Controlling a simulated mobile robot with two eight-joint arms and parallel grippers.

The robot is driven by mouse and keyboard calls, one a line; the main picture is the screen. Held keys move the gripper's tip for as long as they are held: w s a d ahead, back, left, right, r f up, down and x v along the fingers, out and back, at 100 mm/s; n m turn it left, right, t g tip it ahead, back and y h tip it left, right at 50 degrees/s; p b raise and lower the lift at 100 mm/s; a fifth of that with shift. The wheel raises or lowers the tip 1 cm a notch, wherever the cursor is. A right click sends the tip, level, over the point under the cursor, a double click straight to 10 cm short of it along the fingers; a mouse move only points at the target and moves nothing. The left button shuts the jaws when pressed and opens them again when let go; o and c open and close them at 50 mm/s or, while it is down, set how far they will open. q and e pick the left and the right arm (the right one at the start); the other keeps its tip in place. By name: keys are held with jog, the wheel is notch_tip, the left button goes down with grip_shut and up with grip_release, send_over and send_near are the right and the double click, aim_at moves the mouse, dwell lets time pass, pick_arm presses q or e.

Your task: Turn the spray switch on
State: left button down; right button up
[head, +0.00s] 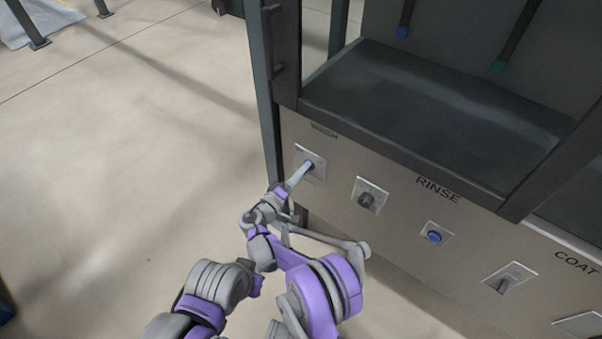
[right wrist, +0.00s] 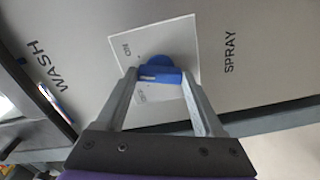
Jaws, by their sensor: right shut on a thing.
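The spray switch is a blue knob (right wrist: 160,73) on a white square plate (right wrist: 178,38), beside the word SPRAY in the right wrist view. The plate carries small ON and OFF marks, and a white mark shows on the knob's left side. Which setting the knob stands at, I cannot tell. My right gripper (right wrist: 160,78) has its two fingers closed on either side of the knob. In the head view the right gripper (head: 305,168) reaches the leftmost plate (head: 320,168) on the front panel, covering part of the knob. My left gripper is not in view.
To the right on the panel are a grey knob (head: 367,201), a blue button (head: 434,237) and a grey switch (head: 503,285). A dark bay (head: 430,110) with hanging nozzles (head: 402,31) lies above. A dark post (head: 263,100) stands at the left edge.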

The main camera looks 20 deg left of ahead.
jog(key=m, duration=0.5)
jog(key=shift+w, duration=0.1)
dwell(0.7)
jog(key=o, duration=1.4)
